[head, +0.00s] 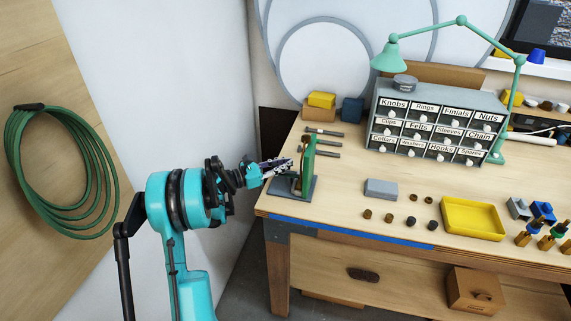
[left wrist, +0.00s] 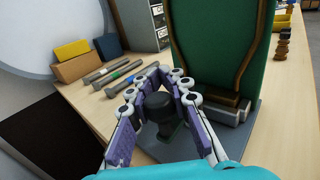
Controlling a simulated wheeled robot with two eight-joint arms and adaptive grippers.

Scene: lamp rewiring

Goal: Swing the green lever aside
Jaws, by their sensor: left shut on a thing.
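A green upright panel (head: 308,160) stands on a grey base plate (head: 312,188) at the table's left end. It fills the upper right of the left wrist view (left wrist: 190,45), with a brown curved tube (left wrist: 248,60) on its face. My left gripper (head: 285,164) is beside the panel's left side. In the left wrist view its fingers (left wrist: 158,100) are closed around a dark, rounded knob (left wrist: 160,108) above the base plate. The knob's join to the panel is hidden. My right gripper is not in view.
Several rod-like tools (head: 322,144) lie behind the panel. A grey block (head: 381,189), small dark pieces and a yellow tray (head: 472,218) are to the right. A labelled drawer cabinet (head: 435,122) and a green lamp (head: 390,58) stand behind. The table's front edge is close.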

